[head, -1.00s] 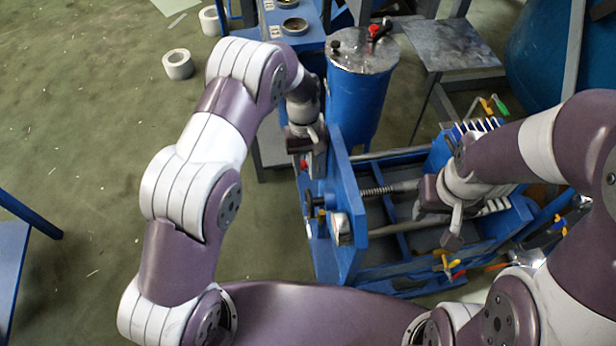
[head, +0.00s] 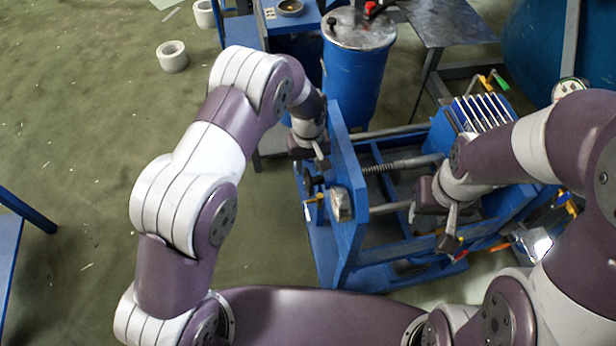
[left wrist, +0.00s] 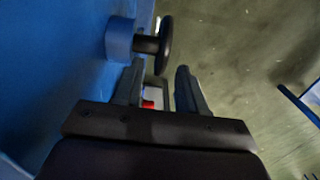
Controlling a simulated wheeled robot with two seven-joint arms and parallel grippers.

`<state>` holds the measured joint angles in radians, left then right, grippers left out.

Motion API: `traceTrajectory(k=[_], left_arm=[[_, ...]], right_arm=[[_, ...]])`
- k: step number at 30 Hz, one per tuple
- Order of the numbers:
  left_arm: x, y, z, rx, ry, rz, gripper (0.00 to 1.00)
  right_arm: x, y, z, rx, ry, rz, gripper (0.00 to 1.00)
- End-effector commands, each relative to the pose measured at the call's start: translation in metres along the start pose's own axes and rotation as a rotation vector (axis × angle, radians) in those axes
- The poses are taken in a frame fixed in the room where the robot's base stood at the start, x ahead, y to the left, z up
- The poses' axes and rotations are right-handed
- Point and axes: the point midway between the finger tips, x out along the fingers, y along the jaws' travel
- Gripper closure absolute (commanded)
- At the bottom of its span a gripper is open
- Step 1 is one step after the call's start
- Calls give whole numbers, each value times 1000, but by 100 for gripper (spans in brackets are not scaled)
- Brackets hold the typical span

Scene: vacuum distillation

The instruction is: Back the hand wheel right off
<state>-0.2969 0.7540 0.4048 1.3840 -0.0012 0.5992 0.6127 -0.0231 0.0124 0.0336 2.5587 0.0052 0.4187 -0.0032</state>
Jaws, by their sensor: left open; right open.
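The hand wheel (head: 311,184) is a dark wheel on the outer side of the press's blue end plate (head: 347,190). In the left wrist view the black hand wheel (left wrist: 165,45) is seen nearly edge-on, on a short shaft from a blue hub (left wrist: 120,40). My left gripper (head: 322,164) is just beyond the wheel in the head view. In the left wrist view its fingers (left wrist: 160,80) are open and empty, with the wheel ahead of them; contact is not visible. My right gripper (head: 449,236) is open and empty over the press's right part.
A threaded screw (head: 400,165) runs from the end plate toward a stack of plates (head: 485,110). A blue drum (head: 355,80) stands behind my left gripper. A yellow-handled valve (head: 314,199) sits near the wheel. The floor (head: 80,130) at left is largely clear.

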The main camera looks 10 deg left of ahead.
Motion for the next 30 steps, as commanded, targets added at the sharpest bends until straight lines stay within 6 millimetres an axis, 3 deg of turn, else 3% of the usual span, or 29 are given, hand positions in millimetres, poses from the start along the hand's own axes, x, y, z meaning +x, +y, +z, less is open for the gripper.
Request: traceTrajectory(k=[3, 7, 18, 20, 22, 30], left_arm=[[28, 0, 1, 1, -2, -1, 60], [48, 0, 0, 1, -1, 0, 60], [59, 0, 0, 1, 1, 1, 60], [59, 0, 0, 1, 0, 1, 76], [59, 0, 0, 1, 0, 1, 99], [64, 0, -4, -5, -67, -2, 100]], right_arm=[[-3, 0, 0, 0, 0, 0, 55], [-4, 0, 0, 0, 0, 0, 55], [-4, 0, 0, 0, 0, 0, 55], [-4, 0, 0, 0, 0, 0, 55], [-4, 0, 0, 0, 0, 0, 55], [6, 0, 1, 0, 0, 0, 55]])
